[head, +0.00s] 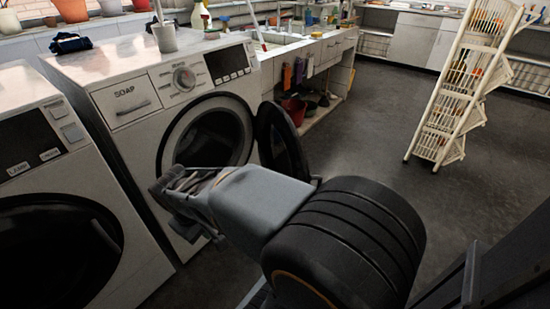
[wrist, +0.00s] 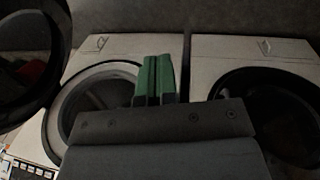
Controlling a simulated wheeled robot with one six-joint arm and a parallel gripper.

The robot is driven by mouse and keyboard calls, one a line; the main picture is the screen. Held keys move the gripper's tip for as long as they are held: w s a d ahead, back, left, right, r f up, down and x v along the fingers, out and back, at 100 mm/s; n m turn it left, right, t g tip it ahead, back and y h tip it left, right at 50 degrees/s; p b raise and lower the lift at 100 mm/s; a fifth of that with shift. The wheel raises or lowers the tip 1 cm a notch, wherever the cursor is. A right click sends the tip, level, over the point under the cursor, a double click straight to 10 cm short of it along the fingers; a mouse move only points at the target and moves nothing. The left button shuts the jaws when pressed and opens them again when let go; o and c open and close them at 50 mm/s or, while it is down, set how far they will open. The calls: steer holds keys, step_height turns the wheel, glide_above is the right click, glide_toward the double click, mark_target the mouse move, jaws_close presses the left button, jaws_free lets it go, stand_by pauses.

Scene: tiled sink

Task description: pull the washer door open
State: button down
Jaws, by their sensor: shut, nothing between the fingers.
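The washer (head: 140,140) with the SOAP drawer stands left of the middle in the head view. Its round dark door (head: 284,138) is swung well out to the right, and the dark drum opening (head: 212,132) shows. In the wrist view the open door (wrist: 28,50) is at the upper left and the washer's opening (wrist: 90,105) is behind my fingers. My gripper (head: 175,185) is in front of the washer, left of the open door and apart from it. Its green fingers (wrist: 153,80) are together and empty. My arm hides the door's lower part in the head view.
A second washer (head: 75,180) with its door closed stands at the left, also seen at the right of the wrist view (wrist: 250,48). A white rack (head: 460,95) stands at the right. A sink counter (head: 300,45) lies behind. The floor between is clear.

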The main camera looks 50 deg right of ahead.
steer(key=w+d+r+n+g+h+p, duration=0.1)
steer(key=d+n+g+h+p, duration=0.2)
steer(key=d, duration=0.4)
steer(key=w+d+n+g+h+p, duration=0.1)
steer(key=w+d+g+h+p, duration=0.1)
steer(key=d+g+h+p, duration=0.3)
steer(key=n+g+h+p, duration=0.1)
steer(key=n+h+p, duration=0.2)
steer(key=n+h, duration=0.35)
glide_toward(297, 158)
steer(key=shift+n+y, duration=0.25)
steer(key=shift+n, duration=0.1)
steer(key=x, duration=0.7)
steer(key=shift+d, duration=0.35)
